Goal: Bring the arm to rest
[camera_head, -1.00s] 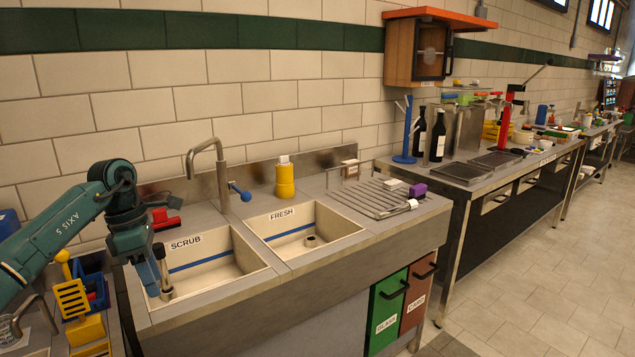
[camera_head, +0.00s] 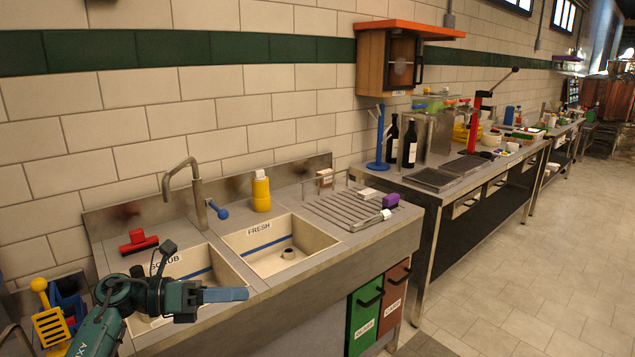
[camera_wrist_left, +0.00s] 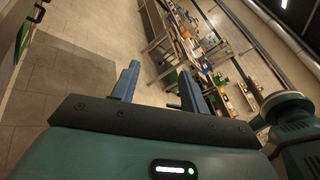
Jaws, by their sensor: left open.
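My left gripper (camera_head: 240,294) is in front of the scrub basin (camera_head: 222,262) in the head view, with its arm folded and its fingers pointing right. In the left wrist view its two blue fingers (camera_wrist_left: 158,88) stand apart with nothing between them, so it is open and empty. Part of the scrub basin and its label is hidden behind the arm. My right gripper is in neither view.
The fresh basin (camera_head: 311,253) lies to the right, with a yellow bottle (camera_head: 261,192) and a tap (camera_head: 197,205) behind. A red squeegee (camera_head: 139,242) lies by the scrub basin. A drying rack (camera_head: 345,209) stands further right. The floor (camera_head: 510,280) at right is clear.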

